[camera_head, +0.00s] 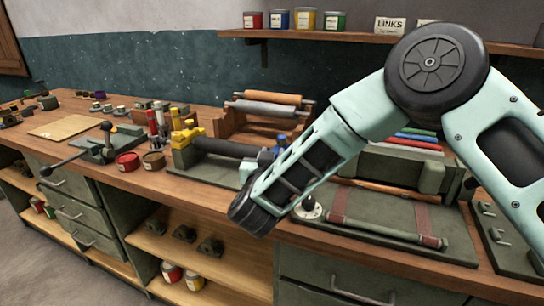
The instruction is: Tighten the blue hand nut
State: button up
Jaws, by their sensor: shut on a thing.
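A small blue part (280,151), which looks like the blue hand nut, shows just above my arm's lower end. It is at the right end of a thick black bar (228,148) on a green bench fixture (212,172). The bar's left end meets a yellow part (187,137). My mint-green arm crosses in front and covers the right side of this fixture and part of the blue piece. My gripper's fingers are hidden behind the arm, so their contact with the nut cannot be seen.
A green press-like fixture with a strapped bar (388,232) is at the right. Open shelves (208,266) lie below the bench edge.

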jog(key=o, duration=1)
jog(key=s+b, duration=0.1)
jog(key=s, duration=0.4)
jog(key=s+a+b, duration=0.1)
jog(key=s, duration=0.5)
jog(key=s+a+b, duration=0.1)
jog(key=s, duration=0.5)
jog(key=shift+s, duration=0.15)
jog(key=shift+a, duration=0.1)
